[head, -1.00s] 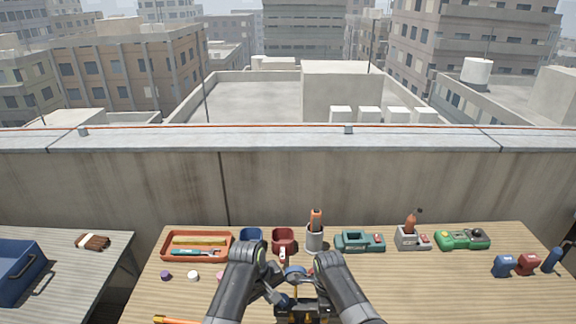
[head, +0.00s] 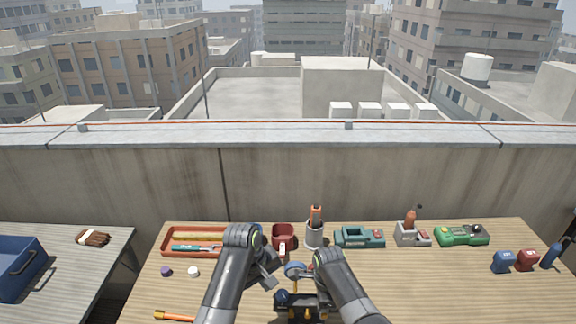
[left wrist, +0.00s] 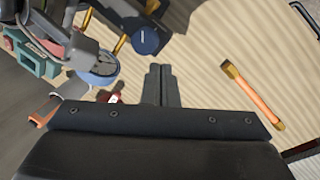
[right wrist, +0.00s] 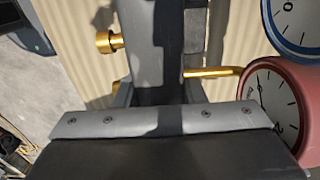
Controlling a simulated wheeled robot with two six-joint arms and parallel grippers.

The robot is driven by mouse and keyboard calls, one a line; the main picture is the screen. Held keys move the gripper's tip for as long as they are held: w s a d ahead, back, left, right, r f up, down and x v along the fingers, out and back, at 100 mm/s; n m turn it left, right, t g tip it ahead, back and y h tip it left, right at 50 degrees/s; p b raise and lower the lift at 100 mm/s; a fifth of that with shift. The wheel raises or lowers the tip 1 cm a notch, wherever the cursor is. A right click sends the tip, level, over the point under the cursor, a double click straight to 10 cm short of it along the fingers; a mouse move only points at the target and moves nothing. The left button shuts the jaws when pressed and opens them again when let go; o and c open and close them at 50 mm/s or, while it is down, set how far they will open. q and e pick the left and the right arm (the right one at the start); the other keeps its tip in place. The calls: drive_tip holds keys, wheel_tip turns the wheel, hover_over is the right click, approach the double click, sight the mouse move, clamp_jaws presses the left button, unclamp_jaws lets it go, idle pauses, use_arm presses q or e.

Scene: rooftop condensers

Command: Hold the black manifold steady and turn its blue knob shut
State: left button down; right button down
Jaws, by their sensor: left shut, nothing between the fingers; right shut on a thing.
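The black manifold (head: 305,306) stands at the near middle of the bench, with brass fittings (right wrist: 110,42). Its blue knob (head: 283,297) is on the left side; it also shows in the left wrist view (left wrist: 147,40) with a short white mark. A blue gauge (left wrist: 97,66) and a red gauge (right wrist: 272,103) are beside the manifold. My left gripper (left wrist: 161,70) is shut and empty, just short of the knob and apart from it. My right gripper (right wrist: 160,20) is shut on the manifold's dark body; the exact contact is partly hidden.
An orange-handled tool (head: 174,317) lies at the near left. An orange tray (head: 175,256), a red container (head: 283,237), a grey cup (head: 314,235) and a green device (head: 461,235) line the back.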

sight(282, 295)
use_arm(q)
drive_tip(key=shift+v, duration=0.9)
drive_tip(key=shift+d+r, duration=0.1)
drive_tip(key=shift+d, duration=0.1)
drive_tip(key=shift+s+d+f, duration=0.25)
drive_tip(key=shift+s+f, duration=0.05)
drive_tip(key=shift+f, duration=0.7)
drive_tip(key=shift+s+d+f, duration=0.2)
drive_tip(key=shift+s+f, duration=0.1)
drive_tip(key=shift+f, duration=0.7)
drive_tip(key=shift+s+d+f, duration=0.25)
drive_tip(key=shift+s+f, duration=0.05)
drive_tip(key=shift+f, duration=0.7)
drive_tip(key=shift+w+d, duration=0.15)
